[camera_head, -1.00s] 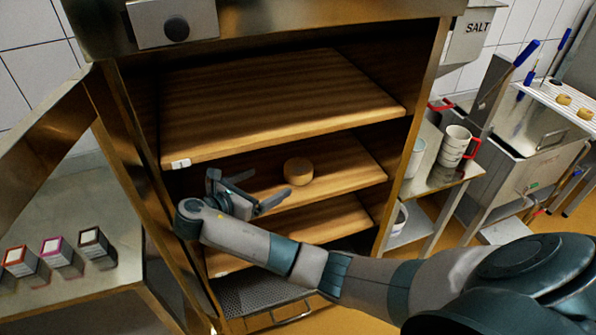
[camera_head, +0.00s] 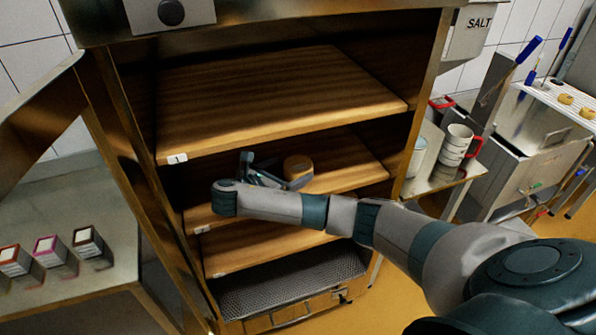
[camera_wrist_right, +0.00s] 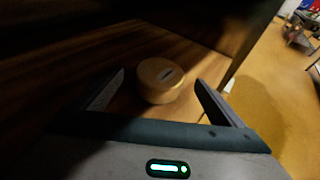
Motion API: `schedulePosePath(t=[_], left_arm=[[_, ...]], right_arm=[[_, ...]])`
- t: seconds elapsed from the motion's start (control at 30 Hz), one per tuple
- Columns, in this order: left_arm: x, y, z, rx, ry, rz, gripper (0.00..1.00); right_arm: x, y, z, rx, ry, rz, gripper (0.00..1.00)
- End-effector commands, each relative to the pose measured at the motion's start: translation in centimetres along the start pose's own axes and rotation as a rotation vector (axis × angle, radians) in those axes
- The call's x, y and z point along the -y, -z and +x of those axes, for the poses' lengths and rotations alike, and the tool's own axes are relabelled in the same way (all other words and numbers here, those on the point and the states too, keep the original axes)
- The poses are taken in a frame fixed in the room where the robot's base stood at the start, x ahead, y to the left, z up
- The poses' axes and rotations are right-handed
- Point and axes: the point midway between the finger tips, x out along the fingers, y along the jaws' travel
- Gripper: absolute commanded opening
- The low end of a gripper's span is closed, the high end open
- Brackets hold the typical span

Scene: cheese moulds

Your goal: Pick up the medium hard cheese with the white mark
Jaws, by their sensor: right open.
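A small round tan cheese (camera_head: 298,165) sits on the middle wooden shelf (camera_head: 350,172) of the open cabinet. In the right wrist view the cheese (camera_wrist_right: 160,80) carries a small greyish mark on its top. My right gripper (camera_head: 280,172) is inside the cabinet at that shelf, open, at the left side of the cheese in the head view. In the right wrist view the fingers of the gripper (camera_wrist_right: 160,88) stand on either side of the cheese, with the cheese between and a little beyond them. My left gripper is not in view.
The upper shelf (camera_head: 280,100) with a label reading 1 is above my gripper, and a lower shelf (camera_head: 265,243) is below. The cabinet's left frame is close to my wrist. Cups (camera_head: 457,143) stand on a side table at right; small boxes (camera_head: 52,252) stand at left.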

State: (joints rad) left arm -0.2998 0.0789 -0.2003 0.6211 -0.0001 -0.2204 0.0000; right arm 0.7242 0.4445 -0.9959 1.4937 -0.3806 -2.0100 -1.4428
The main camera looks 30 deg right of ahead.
Motion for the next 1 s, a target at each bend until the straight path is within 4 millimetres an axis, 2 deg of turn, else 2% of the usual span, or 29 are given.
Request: schedulePosePath(t=[0.3, 0.7, 1.0], left_arm=[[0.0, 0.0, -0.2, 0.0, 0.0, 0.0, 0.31], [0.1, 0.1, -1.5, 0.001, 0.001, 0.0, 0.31], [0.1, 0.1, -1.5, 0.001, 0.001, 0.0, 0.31]], right_arm=[[0.0, -0.1, 0.3, 0.0, 0.001, -0.001, 0.92], [0.1, -0.2, 5.0, 0.001, 0.002, -0.002, 0.92], [0.0, 0.0, 5.8, -0.001, 0.0, 0.0, 0.92]])
